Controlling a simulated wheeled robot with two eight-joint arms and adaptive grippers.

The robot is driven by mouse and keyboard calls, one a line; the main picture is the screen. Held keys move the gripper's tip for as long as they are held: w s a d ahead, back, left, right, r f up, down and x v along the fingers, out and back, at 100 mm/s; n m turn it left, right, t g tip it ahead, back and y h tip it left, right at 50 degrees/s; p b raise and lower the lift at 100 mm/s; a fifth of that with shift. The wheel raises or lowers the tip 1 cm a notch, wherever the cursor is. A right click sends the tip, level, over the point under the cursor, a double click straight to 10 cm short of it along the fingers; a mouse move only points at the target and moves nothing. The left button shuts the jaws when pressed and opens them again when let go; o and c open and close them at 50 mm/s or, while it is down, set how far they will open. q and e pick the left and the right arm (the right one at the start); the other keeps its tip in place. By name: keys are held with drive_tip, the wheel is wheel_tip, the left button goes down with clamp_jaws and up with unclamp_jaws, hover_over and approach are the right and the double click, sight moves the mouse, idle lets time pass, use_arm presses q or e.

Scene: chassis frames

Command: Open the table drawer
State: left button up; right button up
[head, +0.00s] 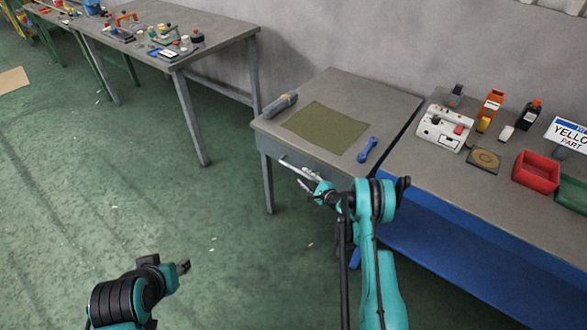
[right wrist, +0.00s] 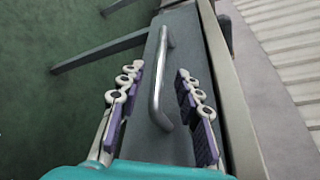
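The table (head: 385,93) with the drawer stands at the centre right in the head view. The grey drawer front (right wrist: 188,45) shows in the right wrist view and looks closed, flush under the tabletop edge. A metal bar handle (right wrist: 156,85) is fixed to it. My right gripper (head: 300,172) is at the front of the table. In the right wrist view the right gripper (right wrist: 158,88) is open, with its purple-padded fingers on either side of the handle and gaps to both. My left gripper (head: 183,266) is low at the left, away from the table; its finger opening is too small to judge.
On the table lie a green mat (head: 325,127), a blue wrench (head: 367,150) and a grey cylindrical object (head: 279,105). A bench with a red bin (head: 535,172) and several items adjoins at the right. Another table (head: 215,32) stands back left. The floor at left is mostly clear.

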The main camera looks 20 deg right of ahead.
sight(300, 173)
drive_tip(key=b+x, duration=0.1)
drive_tip(key=x, duration=0.4)
drive_tip(key=shift+w+a+f+b, duration=0.15)
drive_tip(key=shift+w+f+b, duration=0.1)
drive_tip(key=shift+b, duration=0.15)
drive_tip(key=shift+w+a, duration=0.15)
drive_tip(key=shift+w, duration=0.35)
clamp_jaws()
